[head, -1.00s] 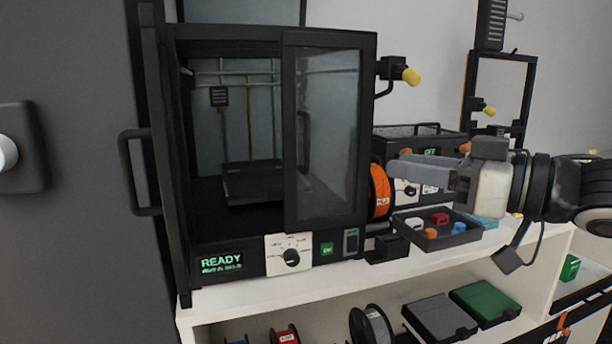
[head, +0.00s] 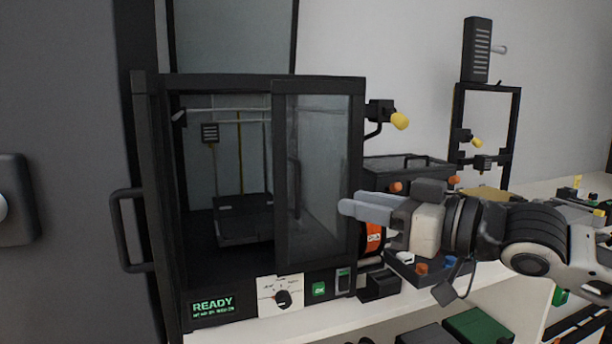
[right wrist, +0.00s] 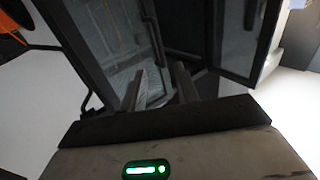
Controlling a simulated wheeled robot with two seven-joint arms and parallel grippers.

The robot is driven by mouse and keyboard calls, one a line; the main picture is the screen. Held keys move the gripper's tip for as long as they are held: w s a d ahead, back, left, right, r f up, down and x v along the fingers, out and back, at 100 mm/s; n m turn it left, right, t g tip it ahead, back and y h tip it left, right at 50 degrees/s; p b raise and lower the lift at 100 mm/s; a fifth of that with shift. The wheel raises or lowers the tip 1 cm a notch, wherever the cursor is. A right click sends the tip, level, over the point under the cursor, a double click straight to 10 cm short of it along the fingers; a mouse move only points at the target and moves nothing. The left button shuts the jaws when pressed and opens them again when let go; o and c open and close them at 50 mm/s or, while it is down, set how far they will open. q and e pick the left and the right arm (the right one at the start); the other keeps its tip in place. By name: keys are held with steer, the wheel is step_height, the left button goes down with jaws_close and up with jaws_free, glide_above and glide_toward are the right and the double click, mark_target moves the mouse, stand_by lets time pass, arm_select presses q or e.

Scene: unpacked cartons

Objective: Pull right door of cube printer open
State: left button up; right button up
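The black cube printer stands on a white shelf, its READY panel (head: 212,305) lit below. Its right door (head: 318,180), a dark-framed clear panel, covers the front's right part and looks closed; a dark upright handle (head: 295,188) shows near its left edge. The left door (head: 150,200) is swung out at the left, its handle (head: 128,230) outward. My right gripper (head: 348,210) is in front of the right door's right edge, fingers pointing left, empty. In the right wrist view its fingers (right wrist: 160,85) are apart, with the right door (right wrist: 112,40) beyond. My left gripper is not in view.
An orange spool (head: 373,240) and a tray of small parts (head: 425,270) sit right of the printer, close to my right gripper. A yellow-tipped bracket (head: 385,115) sticks out from the printer's right side. A dark wall panel (head: 60,120) stands at left.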

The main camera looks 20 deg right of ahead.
mark_target(300, 191)
steer(key=p+x, duration=0.2)
steer(key=x, duration=0.8)
steer(key=shift+p, duration=0.3)
jaws_close()
